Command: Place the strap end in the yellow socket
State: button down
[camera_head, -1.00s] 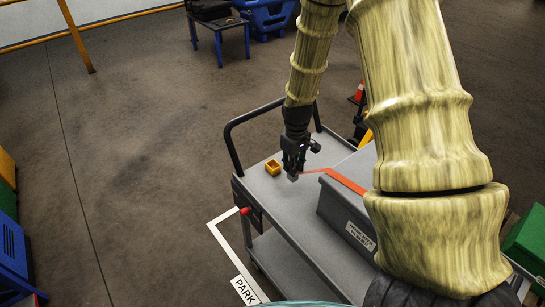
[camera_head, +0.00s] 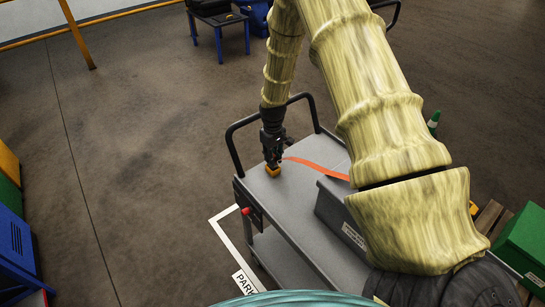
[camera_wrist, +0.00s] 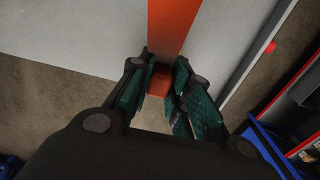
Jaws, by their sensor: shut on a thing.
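My gripper (camera_head: 272,157) points straight down and is shut on the end of the orange strap. Its fingertips are right over the small yellow socket (camera_head: 273,170) on the grey cart top; I cannot tell whether the strap end is inside it. The orange strap (camera_head: 318,167) runs right from the fingers to the grey box on the cart. In the wrist view the strap (camera_wrist: 173,30) comes down from the top edge to between the two dark green fingers (camera_wrist: 160,85). The fingers hide most of the strap end, and I cannot make out the socket there.
The grey cart (camera_head: 285,205) has a black handle (camera_head: 232,150) at its far left. The grey box (camera_head: 338,215) stands on the cart's right side, partly behind my arm. A red knob (camera_head: 246,211) sits on the cart's near left edge.

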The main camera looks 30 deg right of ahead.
jog(key=shift+f, duration=0.65)
jog(key=shift+f, duration=0.1)
jog(key=c, duration=1.3)
grip_release()
jog(key=shift+r+b, duration=2.25)
jog(key=shift+r, duration=3.9)
